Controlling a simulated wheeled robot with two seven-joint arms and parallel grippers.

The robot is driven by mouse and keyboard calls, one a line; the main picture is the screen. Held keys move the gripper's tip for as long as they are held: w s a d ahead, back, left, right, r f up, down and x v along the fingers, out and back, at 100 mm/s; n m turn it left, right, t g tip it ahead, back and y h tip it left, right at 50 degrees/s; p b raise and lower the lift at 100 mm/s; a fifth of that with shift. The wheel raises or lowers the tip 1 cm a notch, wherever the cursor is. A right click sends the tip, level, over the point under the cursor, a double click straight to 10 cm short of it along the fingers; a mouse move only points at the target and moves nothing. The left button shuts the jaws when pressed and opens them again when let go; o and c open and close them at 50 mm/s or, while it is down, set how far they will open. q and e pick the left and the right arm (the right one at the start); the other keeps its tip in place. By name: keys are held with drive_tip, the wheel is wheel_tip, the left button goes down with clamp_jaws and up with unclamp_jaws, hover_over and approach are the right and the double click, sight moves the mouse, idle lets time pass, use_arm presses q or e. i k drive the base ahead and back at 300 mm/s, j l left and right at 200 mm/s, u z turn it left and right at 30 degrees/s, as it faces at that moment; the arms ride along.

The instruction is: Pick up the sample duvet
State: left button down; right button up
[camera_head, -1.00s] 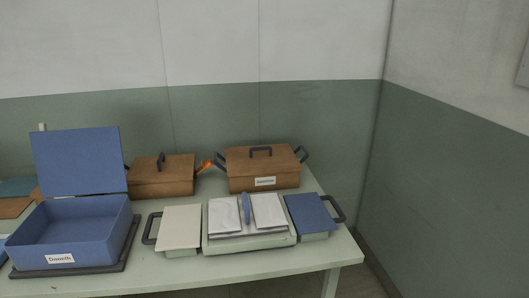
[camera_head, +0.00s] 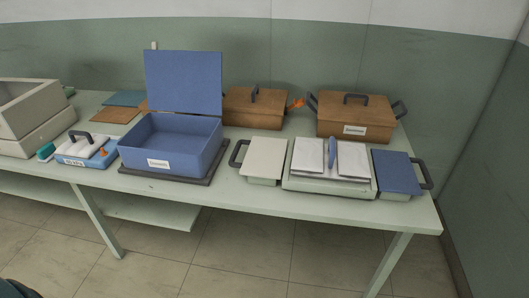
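I see no heap of bedding that I can tell as the sample duvet. Two white folded-looking pieces (camera_head: 308,155) lie on a pale green tray (camera_head: 328,186) at the right of the table, with a blue upright piece (camera_head: 332,150) between them; whether they are cloth is unclear. A small blue case (camera_head: 85,161) with a white top, a dark handle and a label too small to read lies at the left. An open blue box (camera_head: 178,145) with a raised lid and a label stands in the middle. Neither gripper shows.
The pale green table (camera_head: 290,206) has a narrow free front strip and a lower shelf (camera_head: 150,212). Two brown lidded boxes (camera_head: 355,117) stand at the back. A beige panel (camera_head: 265,157) and a blue panel (camera_head: 395,168) flank the tray. A grey bin (camera_head: 28,135) is far left. Tiled floor is clear in front.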

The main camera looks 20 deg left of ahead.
sight(331, 166)
drive_tip(key=i+j+z, duration=0.1)
drive_tip(key=i, duration=0.9)
